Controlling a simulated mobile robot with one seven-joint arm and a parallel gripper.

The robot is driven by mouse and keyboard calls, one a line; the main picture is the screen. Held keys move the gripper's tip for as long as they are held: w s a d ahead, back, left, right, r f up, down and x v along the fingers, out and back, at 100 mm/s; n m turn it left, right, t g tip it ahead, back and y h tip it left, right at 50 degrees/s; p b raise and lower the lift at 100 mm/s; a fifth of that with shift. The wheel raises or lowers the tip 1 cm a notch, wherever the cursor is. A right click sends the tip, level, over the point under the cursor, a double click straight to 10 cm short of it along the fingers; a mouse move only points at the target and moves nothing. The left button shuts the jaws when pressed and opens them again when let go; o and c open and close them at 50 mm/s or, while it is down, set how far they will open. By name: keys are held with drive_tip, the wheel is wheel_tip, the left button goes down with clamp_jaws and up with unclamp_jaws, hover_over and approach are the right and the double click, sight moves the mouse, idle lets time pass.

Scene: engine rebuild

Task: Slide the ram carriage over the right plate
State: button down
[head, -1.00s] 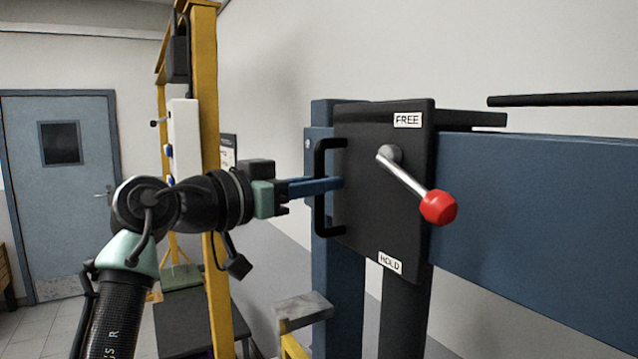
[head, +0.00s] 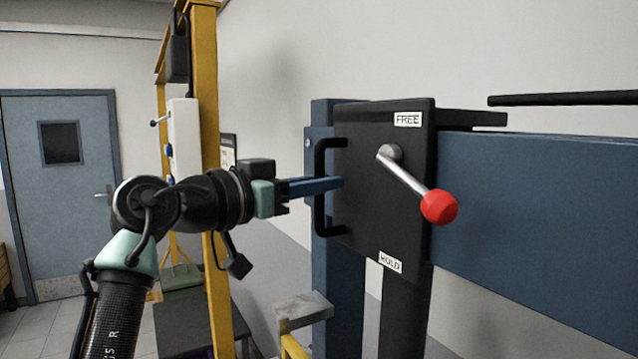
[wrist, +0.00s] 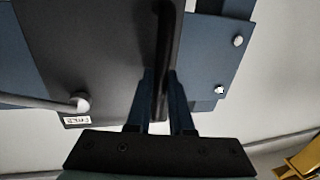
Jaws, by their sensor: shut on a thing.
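The ram carriage (head: 370,215) is a black plate with FREE and HOLD labels, sitting on the blue press beam (head: 540,220) near its left end. A black bar handle (head: 320,215) stands on its left edge. My gripper (head: 335,184) is shut on this handle, with a blue finger on each side of it in the wrist view (wrist: 160,95). A silver lever with a red knob (head: 438,207) points down and right from the carriage, between the two labels. The right plate cannot be made out in either view.
A grey block on a yellow support (head: 303,308) stands below the beam, left of the black ram column. A yellow frame (head: 205,120) stands behind my arm. A black rod (head: 560,99) runs above the beam. The beam's face right of the carriage is clear.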

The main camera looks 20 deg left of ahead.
drive_tip(key=shift+s+d+f+b, duration=0.2)
drive_tip(key=shift+s+d+b, duration=0.1)
drive_tip(key=shift+d+b, duration=0.25)
drive_tip(key=s+d+b, duration=0.2)
drive_tip(key=s+d, duration=0.2)
drive_tip(key=d, duration=0.1)
drive_tip(key=s+d+b, duration=0.3)
drive_tip(key=s+d, duration=0.2)
drive_tip(key=d, duration=0.1)
drive_tip(key=s+d+b, duration=0.2)
drive_tip(key=s+d, duration=0.2)
drive_tip(key=d, duration=0.2)
drive_tip(key=shift+s+d+r+b, duration=0.15)
drive_tip(key=shift+s+d+b, duration=0.05)
drive_tip(key=shift+s+b, duration=0.2)
drive_tip(key=c, duration=0.8)
unclamp_jaws()
drive_tip(key=shift+s+d, duration=0.1)
drive_tip(key=shift+d, duration=0.05)
drive_tip(key=shift+a, duration=0.2)
